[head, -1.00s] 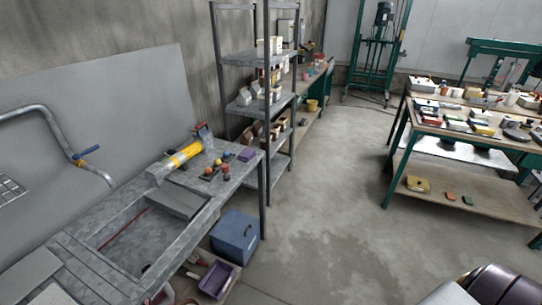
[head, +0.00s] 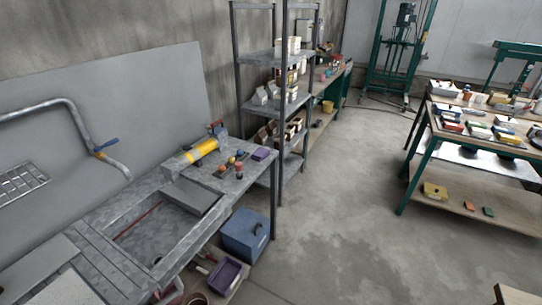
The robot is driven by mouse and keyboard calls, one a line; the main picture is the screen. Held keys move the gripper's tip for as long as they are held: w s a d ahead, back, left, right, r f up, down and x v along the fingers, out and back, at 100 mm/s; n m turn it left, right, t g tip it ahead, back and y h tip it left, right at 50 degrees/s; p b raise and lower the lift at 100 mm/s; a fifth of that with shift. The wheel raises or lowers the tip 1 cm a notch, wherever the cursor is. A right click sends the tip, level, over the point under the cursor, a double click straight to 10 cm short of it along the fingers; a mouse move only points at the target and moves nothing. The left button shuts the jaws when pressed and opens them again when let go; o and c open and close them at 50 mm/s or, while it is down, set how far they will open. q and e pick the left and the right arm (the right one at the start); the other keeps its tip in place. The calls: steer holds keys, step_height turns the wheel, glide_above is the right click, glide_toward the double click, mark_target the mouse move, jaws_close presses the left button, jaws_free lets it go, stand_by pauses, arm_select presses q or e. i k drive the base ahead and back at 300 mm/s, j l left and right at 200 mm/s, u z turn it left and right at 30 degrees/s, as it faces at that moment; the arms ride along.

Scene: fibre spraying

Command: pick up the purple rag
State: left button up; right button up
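Neither of my grippers is in view, and nothing touches the purple piece.
A yellow cylinder tool (head: 201,151) lies left of the purple piece. A grey shelf rack (head: 272,106) stands just behind the bench. A blue box (head: 244,235) and a purple bin (head: 225,274) sit below. Open floor (head: 345,200) lies to the right.

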mark_target(260, 154)
steer(key=i+l+u, duration=0.2)
steer(key=i+l, duration=1.15)
